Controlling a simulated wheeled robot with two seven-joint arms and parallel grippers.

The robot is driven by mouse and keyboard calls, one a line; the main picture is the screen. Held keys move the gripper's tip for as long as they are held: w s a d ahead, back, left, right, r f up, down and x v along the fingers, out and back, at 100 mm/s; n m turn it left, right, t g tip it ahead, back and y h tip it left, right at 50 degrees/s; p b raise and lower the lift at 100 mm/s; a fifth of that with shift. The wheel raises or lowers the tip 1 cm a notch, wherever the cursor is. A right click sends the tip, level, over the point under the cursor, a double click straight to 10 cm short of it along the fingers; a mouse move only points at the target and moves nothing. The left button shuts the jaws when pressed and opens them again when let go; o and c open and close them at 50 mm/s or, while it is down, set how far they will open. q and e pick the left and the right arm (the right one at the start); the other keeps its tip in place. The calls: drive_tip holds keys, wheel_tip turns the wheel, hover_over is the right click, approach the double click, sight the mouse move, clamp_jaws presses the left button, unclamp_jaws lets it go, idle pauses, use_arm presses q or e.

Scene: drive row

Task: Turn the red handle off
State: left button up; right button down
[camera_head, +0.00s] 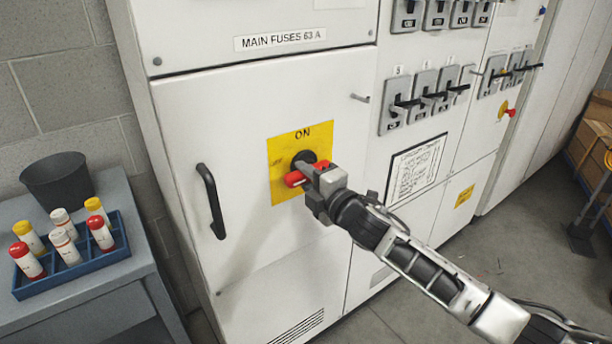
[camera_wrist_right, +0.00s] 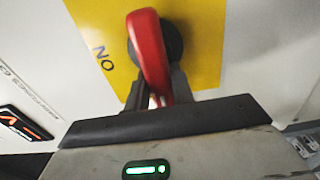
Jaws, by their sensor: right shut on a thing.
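The red handle (camera_head: 293,179) sits on a dark round hub in front of a yellow plate (camera_head: 283,195) on the white cabinet door. The plate reads ON at its top. The handle lies nearly level in the head view, its right end slightly higher. My right gripper (camera_head: 312,175) is shut on the handle and hides part of it. In the right wrist view the red handle (camera_wrist_right: 149,48) runs from the hub down between the fingers (camera_wrist_right: 152,98), which are partly hidden by the gripper body. My left gripper is not in view.
A black door pull (camera_head: 212,203) is left of the plate. Rows of grey switches (camera_head: 427,97) and a small red-yellow knob (camera_head: 508,110) are to the right. A grey table (camera_head: 90,300) at left holds a blue rack (camera_head: 75,266) of bottles and a dark bin (camera_head: 58,184).

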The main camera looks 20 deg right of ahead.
idle(0.3)
drive_tip(key=c, duration=1.2)
unclamp_jaws()
drive_tip(key=shift+s, duration=0.1)
drive_tip(key=b+v, duration=0.2)
drive_tip(key=v, duration=1.3)
drive_tip(key=shift+s+d, duration=0.2)
drive_tip(key=shift+s, duration=0.15)
drive_tip(key=s+a+f+m+g+h, duration=0.1)
drive_tip(key=s+a+f+m+g, duration=0.2)
drive_tip(key=s+f+m, duration=0.5)
drive_tip(key=s+a+f+m+g+h, duration=0.1)
drive_tip(key=s+a+f+m+g, duration=0.2)
drive_tip(key=s+f+m, duration=0.6)
wheel_tip(320, 180, down, 6)
drive_tip(key=shift+a+r+m+g, duration=0.1)
drive_tip(key=shift+a+m+g, duration=0.3)
drive_tip(key=shift+a+m, duration=0.8)
